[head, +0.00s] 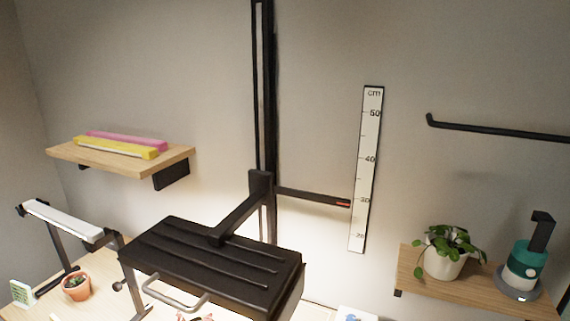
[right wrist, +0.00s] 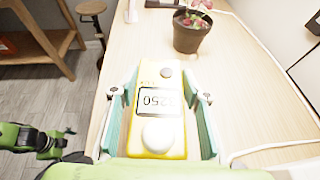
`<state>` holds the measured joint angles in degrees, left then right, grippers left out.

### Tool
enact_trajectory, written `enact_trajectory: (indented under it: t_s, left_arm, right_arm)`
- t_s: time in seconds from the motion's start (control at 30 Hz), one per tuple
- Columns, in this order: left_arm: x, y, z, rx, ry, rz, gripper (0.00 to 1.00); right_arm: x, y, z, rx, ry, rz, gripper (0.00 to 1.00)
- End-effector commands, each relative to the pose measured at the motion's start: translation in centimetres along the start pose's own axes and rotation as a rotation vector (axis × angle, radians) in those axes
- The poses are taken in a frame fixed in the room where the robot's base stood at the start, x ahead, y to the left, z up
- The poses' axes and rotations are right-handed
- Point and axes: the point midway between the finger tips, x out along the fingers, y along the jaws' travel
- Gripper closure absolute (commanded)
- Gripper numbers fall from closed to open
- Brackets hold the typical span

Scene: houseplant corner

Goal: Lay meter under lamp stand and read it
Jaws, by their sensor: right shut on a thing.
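The yellow meter (right wrist: 157,125) lies lengthwise between the teal fingers of my right gripper (right wrist: 160,103), which is shut on it. Its white dome faces up, and its display reads 1250, upside down in the right wrist view. It is over the pale wooden table (right wrist: 232,100); I cannot tell whether it touches. The lamp stand has a black rail (head: 264,110) and a wide black lamp head (head: 215,265), lit below. Its arm points near 30 on the cm scale (head: 366,180). A green and black arm part shows at left in the right wrist view; its jaws are unclear.
A brown pot with a plant (right wrist: 190,32) stands ahead of the meter. A white cable (right wrist: 265,60) runs along the right. A small lamp (head: 62,222) and terracotta pot (head: 76,288) are at left. Wall shelves hold coloured bars (head: 115,146) and a white-potted plant (head: 444,262).

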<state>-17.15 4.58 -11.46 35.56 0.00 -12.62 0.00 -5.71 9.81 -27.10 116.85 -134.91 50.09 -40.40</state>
Motion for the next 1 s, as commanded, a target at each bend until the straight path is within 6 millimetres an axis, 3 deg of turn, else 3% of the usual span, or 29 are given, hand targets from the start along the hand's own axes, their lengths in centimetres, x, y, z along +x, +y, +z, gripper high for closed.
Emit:
enact_trajectory:
  t_s: [0.1, 0.3, 0.5, 0.6, 0.8, 1.0]
  left_arm:
    - [0.0, 0.0, 0.0, 0.0, 0.0, 0.0, 0.0]
    - [0.0, 0.0, 0.0, 0.0, -0.001, 0.0, 0.0]
    - [0.0, 0.0, 0.1, 0.0, -0.001, 0.0, 0.0]
    - [0.0, 0.0, 0.1, 0.0, -0.001, 0.0, 0.0]
    - [0.0, 0.0, 0.1, 0.0, -0.001, 0.0, 0.0]
    - [0.0, 0.0, 0.1, 0.0, -0.001, 0.0, 0.0]
  right_arm:
    - [-4.7, -4.6, 0.1, 0.017, -0.001, -0.05, 0.82]
    - [-13.1, -9.7, 0.9, 0.035, -0.001, -0.096, 0.82]
    - [-21.0, -12.0, 1.9, 0.042, 0.0, -0.113, 0.82]
    - [-23.9, -12.2, 2.3, 0.044, 0.0, -0.114, 0.82]
    - [-26.9, -12.1, 2.8, 0.046, 0.0, -0.11, 0.82]
    - [-27.4, -12.1, 2.7, 0.046, 0.005, -0.108, 0.82]
